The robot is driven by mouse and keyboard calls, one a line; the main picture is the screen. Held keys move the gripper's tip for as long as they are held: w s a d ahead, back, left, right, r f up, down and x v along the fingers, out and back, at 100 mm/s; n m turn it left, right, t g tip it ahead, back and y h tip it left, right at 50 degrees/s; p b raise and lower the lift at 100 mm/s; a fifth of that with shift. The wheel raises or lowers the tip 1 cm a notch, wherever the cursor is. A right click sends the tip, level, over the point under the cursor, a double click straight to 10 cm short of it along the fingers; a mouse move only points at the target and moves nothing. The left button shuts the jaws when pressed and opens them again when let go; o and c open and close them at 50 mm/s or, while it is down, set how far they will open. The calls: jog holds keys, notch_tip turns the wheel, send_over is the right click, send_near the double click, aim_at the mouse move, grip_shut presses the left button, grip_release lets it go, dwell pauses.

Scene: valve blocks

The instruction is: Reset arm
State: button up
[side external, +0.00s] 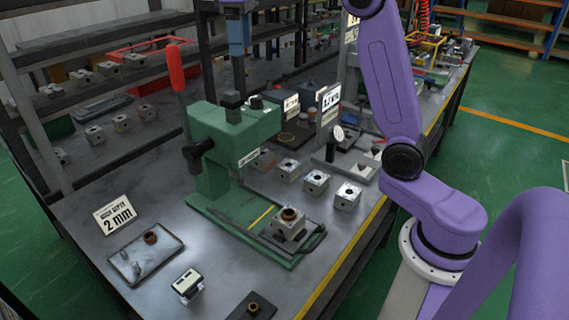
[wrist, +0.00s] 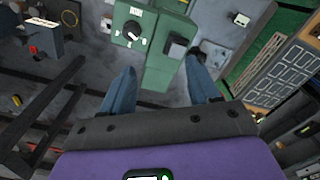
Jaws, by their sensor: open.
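My gripper (wrist: 160,68) is open in the wrist view, its two blue fingers apart with nothing between them. Below it in that view is the green press (wrist: 166,65). The press also stands mid-table in the side external view (side external: 222,150), with a red-handled lever (side external: 176,68). A blue finger-like part (side external: 237,38) shows above the press at the top edge of that view; the rest of my gripper is cut off there. A metal valve block (side external: 288,229) with a brown ring on top sits on the press's base. Several similar blocks (side external: 316,183) stand behind it.
A shallow tray (side external: 129,254) with a brown ring and a "2 mm" sign (side external: 115,213) are at the left. Dark shelving uprights (side external: 206,62) stand behind the press.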

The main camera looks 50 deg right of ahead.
jog(key=s+a+f+n, duration=0.2)
jog(key=s+a+f, duration=0.3)
jog(key=s, duration=0.2)
jog(key=s+a+f+n, duration=0.1)
jog(key=s+a+f, duration=0.35)
jog(key=s, duration=0.25)
jog(key=s+d+f+n, duration=0.2)
jog(key=s+f, duration=0.4)
jog(key=s, duration=0.3)
jog(key=s+d+f+n, duration=0.1)
jog(key=s+d+f, duration=0.1)
jog(key=s+f, duration=0.4)
jog(key=s, duration=0.4)
jog(key=shift+d+n, duration=0.4)
